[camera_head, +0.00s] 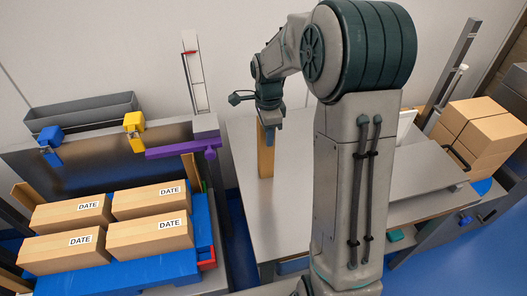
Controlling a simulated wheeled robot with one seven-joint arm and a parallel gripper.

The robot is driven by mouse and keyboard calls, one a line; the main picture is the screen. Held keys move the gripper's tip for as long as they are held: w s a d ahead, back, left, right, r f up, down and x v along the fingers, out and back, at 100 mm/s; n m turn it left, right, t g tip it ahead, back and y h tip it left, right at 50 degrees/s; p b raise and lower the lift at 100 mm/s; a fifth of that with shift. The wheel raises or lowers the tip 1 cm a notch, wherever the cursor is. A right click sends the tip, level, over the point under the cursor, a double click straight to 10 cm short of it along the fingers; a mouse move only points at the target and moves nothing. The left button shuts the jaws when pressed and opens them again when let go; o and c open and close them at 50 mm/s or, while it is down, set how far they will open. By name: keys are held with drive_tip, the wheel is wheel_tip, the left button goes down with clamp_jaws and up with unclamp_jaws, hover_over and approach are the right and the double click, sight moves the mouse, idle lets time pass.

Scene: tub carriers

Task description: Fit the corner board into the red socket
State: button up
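A tan corner board (265,160) stands upright over the grey table. My gripper (269,128) points down at the board's top, and its blue-grey finger overlaps the board's upper right side. The view is too small to show whether the fingers are closed on the board, or whether its lower end touches the table. The red socket (207,262) is at the right side of the blue pallet (150,272), near the front right. It looks empty. Another brown board (24,196) stands at the pallet's back left corner.
Several boxes marked DATE (148,234) sit on the pallet. A purple bar (180,149) and a yellow clamp (134,130) are behind it. A gap separates the pallet from the grey table (245,215). Stacked cartons (483,125) stand at right. My arm hides the table's middle.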

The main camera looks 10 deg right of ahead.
clamp_jaws()
drive_tip(key=shift+r, duration=0.1)
